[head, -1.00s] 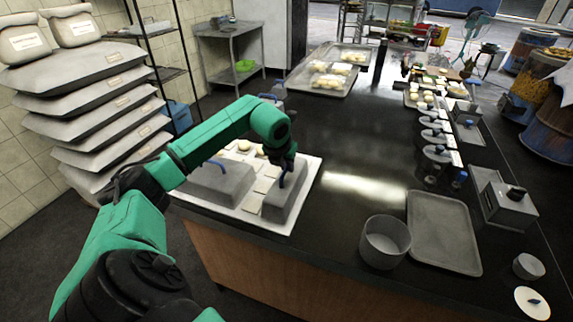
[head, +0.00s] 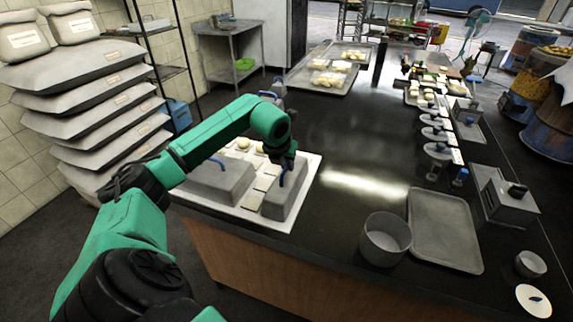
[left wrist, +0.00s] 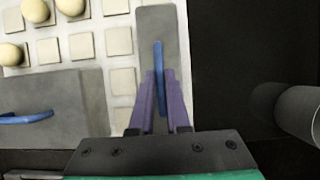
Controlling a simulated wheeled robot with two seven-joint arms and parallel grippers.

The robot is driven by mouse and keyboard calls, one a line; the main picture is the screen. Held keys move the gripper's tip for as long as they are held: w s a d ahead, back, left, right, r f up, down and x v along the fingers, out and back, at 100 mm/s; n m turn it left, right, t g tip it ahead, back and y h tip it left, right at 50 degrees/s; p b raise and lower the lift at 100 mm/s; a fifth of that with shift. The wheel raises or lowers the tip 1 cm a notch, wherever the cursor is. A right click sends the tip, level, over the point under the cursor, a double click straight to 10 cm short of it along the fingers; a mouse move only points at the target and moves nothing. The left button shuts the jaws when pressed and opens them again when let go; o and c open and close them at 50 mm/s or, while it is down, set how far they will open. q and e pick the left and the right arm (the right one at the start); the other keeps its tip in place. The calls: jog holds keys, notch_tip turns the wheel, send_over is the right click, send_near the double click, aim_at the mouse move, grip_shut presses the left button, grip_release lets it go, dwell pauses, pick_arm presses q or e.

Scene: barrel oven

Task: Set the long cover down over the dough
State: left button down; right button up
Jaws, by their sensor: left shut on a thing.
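The long cover (head: 282,203) is a narrow grey box with a blue handle on top. It is at the right side of the white board (head: 235,211), and it also shows in the left wrist view (left wrist: 159,22). My left gripper (head: 287,163) is over it, its purple fingers (left wrist: 160,88) shut on the blue handle. I cannot tell whether the cover touches the board. Pale dough balls (left wrist: 36,10) sit on square tiles at the board's far left. Any dough under the cover is hidden. My right gripper is out of view.
A wider grey cover (head: 218,182) with a blue handle stands on the board to the left. A grey round pot (head: 386,241) and an empty grey tray (head: 444,232) stand to the right. The dark counter (head: 345,150) between is clear.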

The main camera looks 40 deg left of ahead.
pick_arm(q)
jog(key=shift+f, duration=0.2)
jog(key=c, duration=0.8)
grip_release()
jog(key=b+v, duration=0.2)
jog(key=v, duration=1.2)
jog(key=shift+d+r, duration=0.1)
jog(key=shift+r, duration=0.2)
